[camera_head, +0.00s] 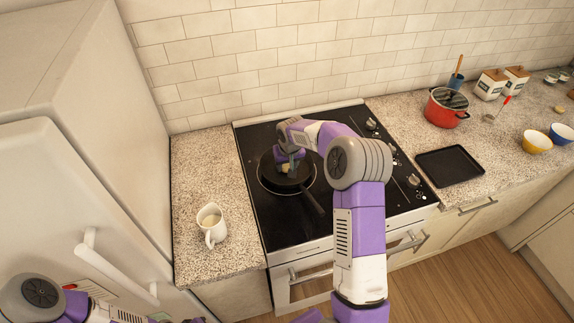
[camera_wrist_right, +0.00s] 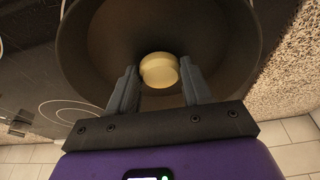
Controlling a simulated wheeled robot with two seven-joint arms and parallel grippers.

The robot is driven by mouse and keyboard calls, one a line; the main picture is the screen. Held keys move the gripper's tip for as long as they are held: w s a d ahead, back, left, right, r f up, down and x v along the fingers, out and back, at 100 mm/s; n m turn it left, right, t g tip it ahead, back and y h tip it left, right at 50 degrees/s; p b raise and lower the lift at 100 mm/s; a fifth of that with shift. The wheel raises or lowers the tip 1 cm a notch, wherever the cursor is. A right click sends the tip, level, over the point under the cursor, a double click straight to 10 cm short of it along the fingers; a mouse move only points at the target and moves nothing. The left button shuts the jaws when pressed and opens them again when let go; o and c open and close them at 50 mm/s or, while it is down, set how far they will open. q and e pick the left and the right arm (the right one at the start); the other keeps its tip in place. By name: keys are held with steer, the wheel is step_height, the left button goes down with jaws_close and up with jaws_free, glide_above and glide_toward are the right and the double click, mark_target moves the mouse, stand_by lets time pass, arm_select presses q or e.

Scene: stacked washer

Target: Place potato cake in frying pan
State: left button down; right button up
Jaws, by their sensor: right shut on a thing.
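The potato cake (camera_wrist_right: 159,69) is a small pale-yellow round piece between the fingers of my right gripper (camera_wrist_right: 159,78). The right gripper is shut on it. In the head view, my right gripper (camera_head: 288,167) is over the dark frying pan (camera_head: 268,182), and the cake is mostly hidden by the gripper. The pan sits on the black stove top with its handle towards the front right. In the wrist view the pan's bowl (camera_wrist_right: 88,40) lies behind the cake; I cannot tell whether the cake touches its bottom. My left arm shows at the lower left, with its fingers out of view.
A white jug (camera_head: 211,224) stands on the counter left of the stove (camera_head: 274,228). On the right counter are a black tray (camera_head: 449,166), a red pot (camera_head: 446,110), canisters (camera_head: 490,85) and a yellow bowl (camera_head: 537,142). The fridge (camera_head: 60,190) stands at left.

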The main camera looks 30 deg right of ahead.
steer(key=shift+f, duration=0.15)
steer(key=o, duration=0.7)
steer(key=shift+f, duration=0.15)
steer(key=o, duration=0.4)
steer(key=p+v, duration=0.1)
steer(key=v, duration=1.1)
steer(key=shift+s+r, duration=0.1)
steer(key=shift+r, duration=0.15)
